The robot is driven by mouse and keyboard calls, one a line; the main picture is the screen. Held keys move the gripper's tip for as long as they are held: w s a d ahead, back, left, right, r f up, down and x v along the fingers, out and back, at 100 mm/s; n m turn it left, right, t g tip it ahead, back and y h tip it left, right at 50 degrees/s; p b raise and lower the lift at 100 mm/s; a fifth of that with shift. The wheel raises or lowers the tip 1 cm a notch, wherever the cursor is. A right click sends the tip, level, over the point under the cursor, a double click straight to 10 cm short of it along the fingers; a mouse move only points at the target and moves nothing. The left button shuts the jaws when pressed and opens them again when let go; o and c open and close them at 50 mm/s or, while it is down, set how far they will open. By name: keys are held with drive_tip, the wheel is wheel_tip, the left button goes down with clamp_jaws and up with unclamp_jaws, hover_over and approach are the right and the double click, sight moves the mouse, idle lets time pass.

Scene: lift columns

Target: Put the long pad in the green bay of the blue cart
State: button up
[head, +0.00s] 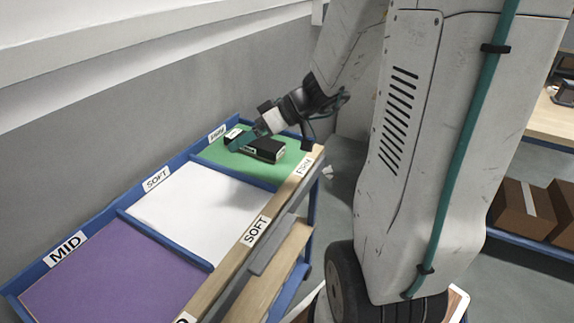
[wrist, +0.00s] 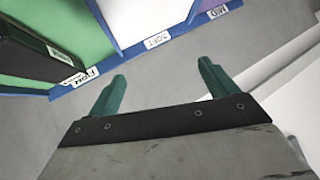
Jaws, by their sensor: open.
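The blue cart (head: 118,212) has a green bay (head: 287,170) at its far end. A long black pad (head: 267,148) lies in the green bay, with a small label on its side; my gripper hides part of it. The pad (wrist: 30,58) also shows at the left of the wrist view, on the green floor close to the cart's blue edge. My gripper (head: 240,143) appears over the pad's left part in the head view. In the wrist view my gripper (wrist: 161,70) has its teal fingers apart with nothing between them, and the pad is off to their left.
The cart also has an empty white bay (head: 190,215) in the middle and an empty purple bay (head: 110,275) nearest. A grey wall (head: 80,150) runs along the cart's left side. Brown boxes (head: 522,208) sit on a shelf at the right.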

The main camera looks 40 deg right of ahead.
drive_tip(key=s+a+r+g+h, duration=0.2)
drive_tip(key=s+a+r+g, duration=0.25)
drive_tip(key=s+a, duration=0.6)
drive_tip(key=s+d+r+m+h, duration=0.1)
drive_tip(key=s+d+m+h, duration=0.1)
drive_tip(key=s, duration=0.3)
drive_tip(key=s+d+r+m+g+h, duration=0.1)
drive_tip(key=s+m+h, duration=0.2)
drive_tip(key=s, duration=0.3)
drive_tip(key=shift+d+h, duration=0.35)
drive_tip(key=shift+h, duration=0.35)
drive_tip(key=shift+g, duration=0.25)
